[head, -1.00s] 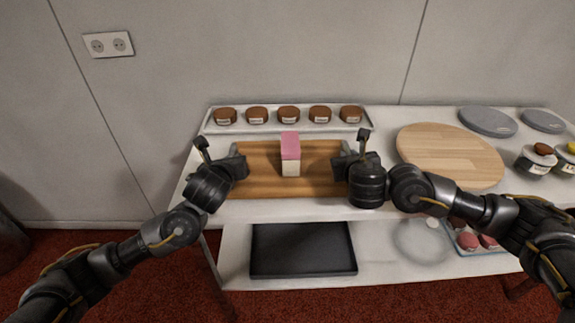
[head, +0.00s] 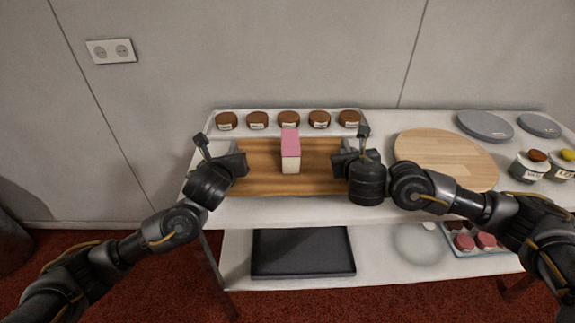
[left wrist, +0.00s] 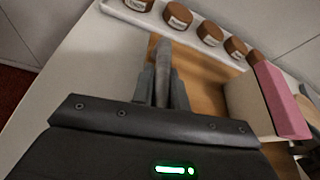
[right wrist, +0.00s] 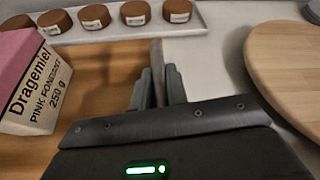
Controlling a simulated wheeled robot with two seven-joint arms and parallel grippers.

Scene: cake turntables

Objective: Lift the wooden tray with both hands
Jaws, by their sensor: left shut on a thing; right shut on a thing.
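The wooden tray (head: 262,184) is level in front of the white tray at the back of the table. A pink and white box labelled pink fondant (head: 290,150) stands upright on its middle; its label shows in the right wrist view (right wrist: 38,90). My left gripper (head: 241,165) is shut on the tray's left end, and in the left wrist view its fingers (left wrist: 163,88) close around the raised end piece. My right gripper (head: 338,164) is shut on the right end, its fingers (right wrist: 157,88) on either side of that edge. The tray appears slightly above the table; its underside is hidden.
A white tray (head: 212,133) with several brown-lidded jars is close behind. A round wooden board (head: 445,158) lies to the right, with grey discs (head: 485,125) and labelled jars (head: 527,167) beyond. A black tray (head: 300,252) lies on the lower shelf.

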